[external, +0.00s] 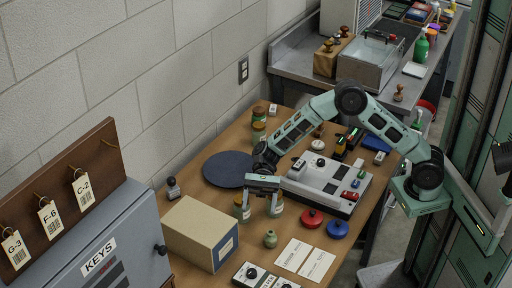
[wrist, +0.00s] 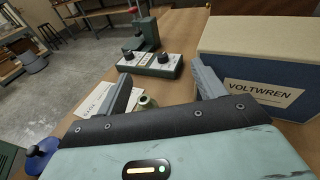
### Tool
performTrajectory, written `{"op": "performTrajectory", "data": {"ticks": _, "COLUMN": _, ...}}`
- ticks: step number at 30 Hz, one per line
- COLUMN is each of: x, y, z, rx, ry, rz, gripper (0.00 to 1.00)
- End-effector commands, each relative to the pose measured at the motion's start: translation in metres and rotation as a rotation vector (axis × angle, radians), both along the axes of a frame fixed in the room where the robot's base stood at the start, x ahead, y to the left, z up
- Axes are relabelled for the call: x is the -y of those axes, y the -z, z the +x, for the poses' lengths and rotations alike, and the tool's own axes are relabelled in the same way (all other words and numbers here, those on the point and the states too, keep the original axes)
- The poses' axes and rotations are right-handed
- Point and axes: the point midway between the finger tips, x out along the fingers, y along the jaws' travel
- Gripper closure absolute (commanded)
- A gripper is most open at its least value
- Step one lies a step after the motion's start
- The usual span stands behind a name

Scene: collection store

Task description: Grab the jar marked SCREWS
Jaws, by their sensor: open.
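Two glass jars stand by my gripper in the external view: a left jar (external: 242,212) and a right jar (external: 278,208), each partly hidden by the gripper. Two more jars, a back jar (external: 259,114) and a nearer one (external: 258,134), stand by the wall. I cannot read any jar's label, so I cannot tell which says SCREWS. My gripper (external: 261,204) points down, open, with no object visibly held. The wrist view also shows its spread fingers (wrist: 163,82), with a small green vase (wrist: 147,102) beyond them and no jar visible.
A cardboard box (external: 200,232), reading VOLTWREN in the wrist view (wrist: 265,92), stands close by. A grey control panel (external: 328,184), red knob (external: 312,219), blue knob (external: 337,230) and paper cards (external: 304,260) surround the gripper. A dark round mat (external: 222,170) lies behind it.

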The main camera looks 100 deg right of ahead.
Motion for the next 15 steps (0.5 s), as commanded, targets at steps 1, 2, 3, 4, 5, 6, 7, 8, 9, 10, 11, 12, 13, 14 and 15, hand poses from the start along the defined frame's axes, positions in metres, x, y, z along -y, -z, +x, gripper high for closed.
{"op": "performTrajectory", "data": {"ticks": 1, "x": 0.022, "y": -0.002, "z": 0.005, "rx": 0.001, "ry": 0.066, "rz": 0.039, "gripper": 0.31}}
{"op": "performTrajectory", "data": {"ticks": 2, "x": 0.033, "y": -0.004, "z": 0.008, "rx": 0.004, "ry": 0.103, "rz": 0.058, "gripper": 0.31}}
{"op": "performTrajectory", "data": {"ticks": 3, "x": 0.047, "y": -0.006, "z": 0.01, "rx": 0.008, "ry": 0.147, "rz": 0.082, "gripper": 0.31}}
{"op": "performTrajectory", "data": {"ticks": 4, "x": 0.058, "y": -0.008, "z": 0.012, "rx": 0.012, "ry": 0.18, "rz": 0.098, "gripper": 0.31}}
{"op": "performTrajectory", "data": {"ticks": 5, "x": 0.067, "y": -0.009, "z": 0.013, "rx": 0.017, "ry": 0.208, "rz": 0.113, "gripper": 0.31}}
{"op": "performTrajectory", "data": {"ticks": 6, "x": 0.079, "y": -0.011, "z": 0.015, "rx": 0.024, "ry": 0.245, "rz": 0.131, "gripper": 0.31}}
{"op": "performTrajectory", "data": {"ticks": 7, "x": 0.086, "y": -0.013, "z": 0.016, "rx": 0.028, "ry": 0.267, "rz": 0.142, "gripper": 0.31}}
{"op": "performTrajectory", "data": {"ticks": 8, "x": 0.093, "y": -0.014, "z": 0.017, "rx": 0.03, "ry": 0.287, "rz": 0.151, "gripper": 0.31}}
{"op": "performTrajectory", "data": {"ticks": 9, "x": 0.1, "y": -0.015, "z": 0.017, "rx": 0.034, "ry": 0.308, "rz": 0.16, "gripper": 0.31}}
{"op": "performTrajectory", "data": {"ticks": 10, "x": 0.103, "y": -0.015, "z": 0.018, "rx": 0.036, "ry": 0.317, "rz": 0.165, "gripper": 0.31}}
{"op": "performTrajectory", "data": {"ticks": 11, "x": 0.106, "y": -0.015, "z": 0.018, "rx": 0.037, "ry": 0.325, "rz": 0.17, "gripper": 0.31}}
{"op": "performTrajectory", "data": {"ticks": 12, "x": 0.107, "y": -0.013, "z": 0.018, "rx": 0.038, "ry": 0.329, "rz": 0.173, "gripper": 0.31}}
{"op": "performTrajectory", "data": {"ticks": 13, "x": 0.107, "y": -0.011, "z": 0.018, "rx": 0.038, "ry": 0.331, "rz": 0.173, "gripper": 0.31}}
{"op": "performTrajectory", "data": {"ticks": 14, "x": 0.107, "y": -0.008, "z": 0.018, "rx": 0.038, "ry": 0.33, "rz": 0.173, "gripper": 0.31}}
{"op": "performTrajectory", "data": {"ticks": 15, "x": 0.107, "y": -0.003, "z": 0.018, "rx": 0.038, "ry": 0.329, "rz": 0.173, "gripper": 0.31}}
